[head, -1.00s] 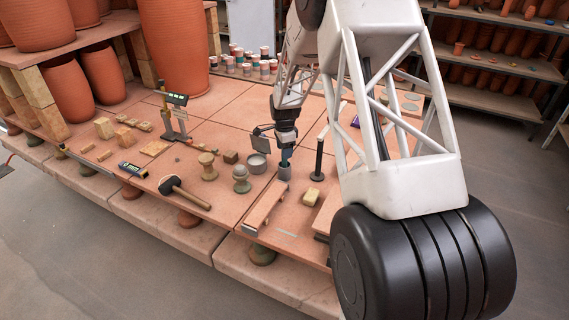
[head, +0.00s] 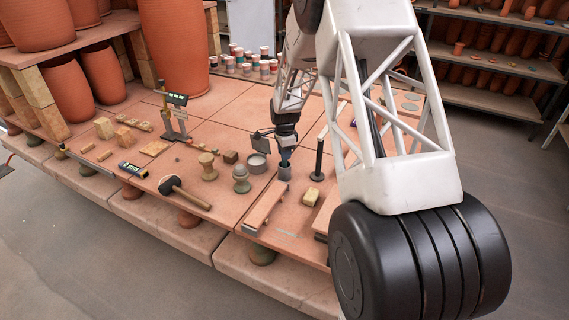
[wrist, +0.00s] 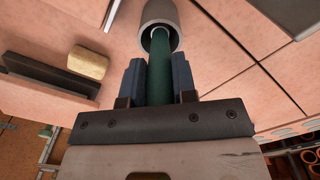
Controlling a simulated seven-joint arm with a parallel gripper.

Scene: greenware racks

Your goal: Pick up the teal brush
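The teal brush (wrist: 160,68) stands in a small grey cup, its lower end inside the cup's mouth in the wrist view. The grey cup (wrist: 160,22) also shows in the head view (head: 284,173). My gripper (wrist: 159,75) has one blue-grey finger on each side of the brush's handle. Both fingers appear to touch it, so the gripper looks shut on the brush. In the head view my gripper (head: 285,153) is right above the cup, and the brush is mostly hidden by the fingers.
A dark upright post (head: 318,158) stands right of the cup and a grey bowl (head: 257,163) left of it. A yellowish block (head: 311,197) and a long board (head: 265,206) lie nearer the front. A mallet (head: 184,190) lies at the front left.

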